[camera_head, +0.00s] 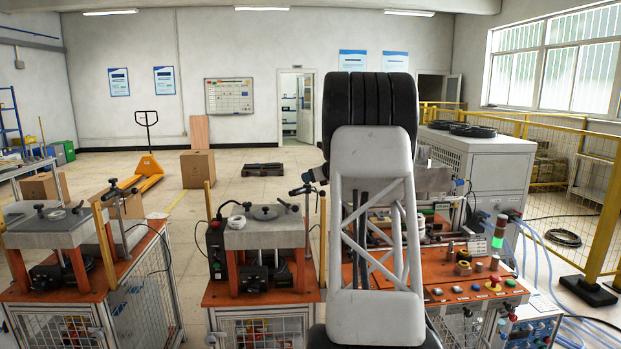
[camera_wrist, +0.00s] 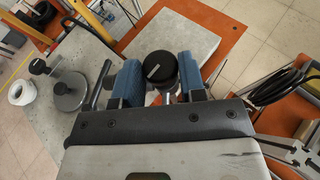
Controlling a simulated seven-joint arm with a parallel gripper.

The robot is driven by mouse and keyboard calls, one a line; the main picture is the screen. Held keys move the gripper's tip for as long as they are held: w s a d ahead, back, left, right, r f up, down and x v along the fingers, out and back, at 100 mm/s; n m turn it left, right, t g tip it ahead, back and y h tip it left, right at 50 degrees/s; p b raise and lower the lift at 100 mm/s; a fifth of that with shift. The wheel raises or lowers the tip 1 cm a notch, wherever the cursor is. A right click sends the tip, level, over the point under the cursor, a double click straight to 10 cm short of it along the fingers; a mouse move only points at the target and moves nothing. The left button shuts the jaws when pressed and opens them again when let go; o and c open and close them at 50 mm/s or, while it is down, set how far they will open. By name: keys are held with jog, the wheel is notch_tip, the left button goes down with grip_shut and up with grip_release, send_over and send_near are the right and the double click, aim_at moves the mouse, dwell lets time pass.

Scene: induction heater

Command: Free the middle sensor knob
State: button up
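A round black knob (camera_wrist: 160,67) with a white line on its top shows in the wrist view. My gripper (camera_wrist: 160,82) has its two blue fingers on either side of this knob, one left and one right. The fingers look very close to the knob's sides. I cannot tell whether they press on it. A thin metal stem shows below the knob between the fingers.
A grey plate left in the wrist view carries a round metal disc (camera_wrist: 70,90) with a black knob and a white ring (camera_wrist: 22,92). Black cables (camera_wrist: 280,85) lie at right. In the head view, a control panel (camera_head: 470,290) and signal light (camera_head: 500,230) stand right of my arm.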

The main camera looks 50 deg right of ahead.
jog(key=shift+c, duration=0.4)
jog(key=shift+d+n+y, duration=0.1)
jog(key=shift+n+y, duration=0.2)
jog(key=shift+y, duration=0.1)
jog(key=n+g+y, duration=0.1)
jog(key=n+y, duration=0.3)
jog(key=d+n+g+y, duration=0.1)
jog(key=n+y, duration=0.1)
jog(key=shift+w+f+g+y, duration=0.1)
jog(key=shift+w+g+y, duration=0.1)
jog(key=shift+g+y, duration=0.15)
jog(key=n+g+y, duration=0.1)
jog(key=n+y, duration=0.1)
jog(key=n+g+y, duration=0.1)
jog(key=n+g, duration=0.1)
jog(key=shift+w+d+y, duration=0.15)
jog(key=shift+w+y, duration=0.05)
jog(key=shift+y, duration=0.15)
jog(key=shift+w+n+g+y, duration=0.15)
jog(key=shift+n+g+y, duration=0.55)
jog(key=shift+n+g, duration=0.65)
